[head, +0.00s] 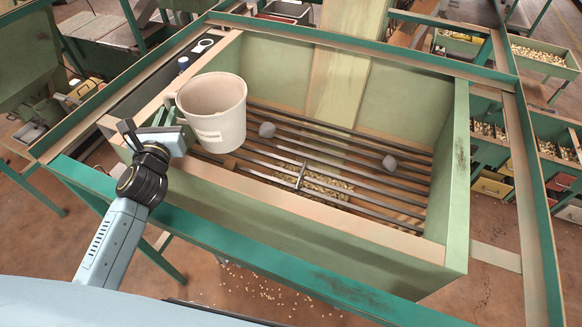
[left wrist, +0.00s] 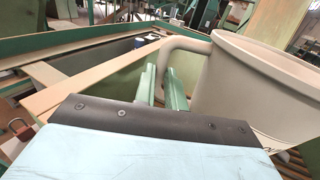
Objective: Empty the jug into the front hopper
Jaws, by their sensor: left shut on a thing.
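The jug (head: 213,110) is a cream cup-like vessel with a side handle and a label on its front. It is close to upright above the left part of the front hopper (head: 300,205). My left gripper (head: 178,125) is shut on the jug's handle side. In the left wrist view the two green fingers (left wrist: 163,88) meet the jug's handle (left wrist: 180,48), and the jug (left wrist: 255,85) fills the right side. The inside bottom of the jug is hidden. The hopper is a green open box with dark bars across it. My right gripper is not in view.
Small nuts show beneath the bars, and some are scattered on the floor below. A green frame surrounds the hopper. A side tray at the left holds a wrench (head: 203,46) and a dark-blue-capped bottle (head: 184,64).

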